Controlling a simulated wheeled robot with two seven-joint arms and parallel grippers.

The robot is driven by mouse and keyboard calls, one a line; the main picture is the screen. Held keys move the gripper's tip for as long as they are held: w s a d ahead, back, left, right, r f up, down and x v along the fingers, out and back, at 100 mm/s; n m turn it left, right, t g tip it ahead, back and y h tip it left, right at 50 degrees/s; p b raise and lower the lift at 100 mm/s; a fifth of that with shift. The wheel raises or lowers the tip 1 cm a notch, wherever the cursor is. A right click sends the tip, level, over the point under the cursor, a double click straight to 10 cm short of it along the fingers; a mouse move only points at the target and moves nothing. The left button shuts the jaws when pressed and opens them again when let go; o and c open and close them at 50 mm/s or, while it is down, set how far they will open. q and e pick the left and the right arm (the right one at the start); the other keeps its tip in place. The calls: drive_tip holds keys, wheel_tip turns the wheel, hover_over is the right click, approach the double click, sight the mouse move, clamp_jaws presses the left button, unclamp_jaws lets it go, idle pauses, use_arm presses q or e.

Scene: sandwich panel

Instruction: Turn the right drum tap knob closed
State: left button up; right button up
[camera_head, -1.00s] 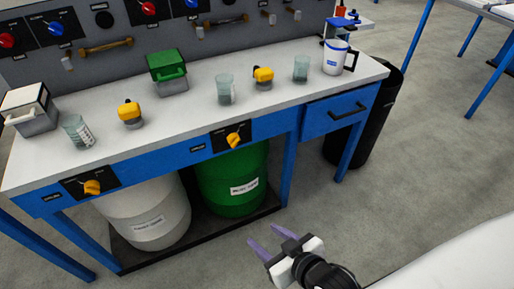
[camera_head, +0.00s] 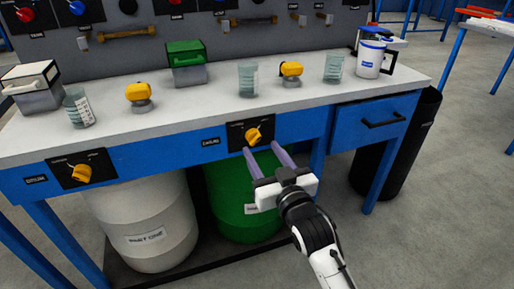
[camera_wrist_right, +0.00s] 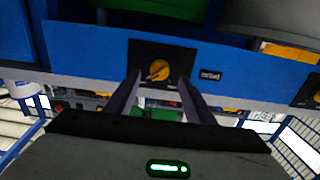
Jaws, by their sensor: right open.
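The right drum tap knob (camera_head: 254,135) is yellow and sits on a black plate on the blue front of the bench, above the green drum (camera_head: 222,190). It also shows in the right wrist view (camera_wrist_right: 158,70), where the picture is upside down. My right gripper (camera_head: 262,147) is open, its two purple fingers pointing at the knob from the front and slightly below. In the right wrist view the knob lies between the fingertips (camera_wrist_right: 159,78). I cannot tell whether they touch it. A second yellow knob (camera_head: 82,172) is at the left above the white drum (camera_head: 155,235). My left gripper is not in view.
The bench top (camera_head: 210,105) holds beakers, two yellow-topped items, a green-lidded box (camera_head: 187,62) and a white jug (camera_head: 371,58). A blue drawer (camera_head: 372,122) is right of the knob. A black bin (camera_head: 410,145) stands at the right. Floor in front is clear.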

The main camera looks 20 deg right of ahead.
sight(256, 142)
drive_tip(key=w+b, duration=0.1)
drive_tip(key=w, duration=0.4)
drive_tip(key=c, duration=1.1)
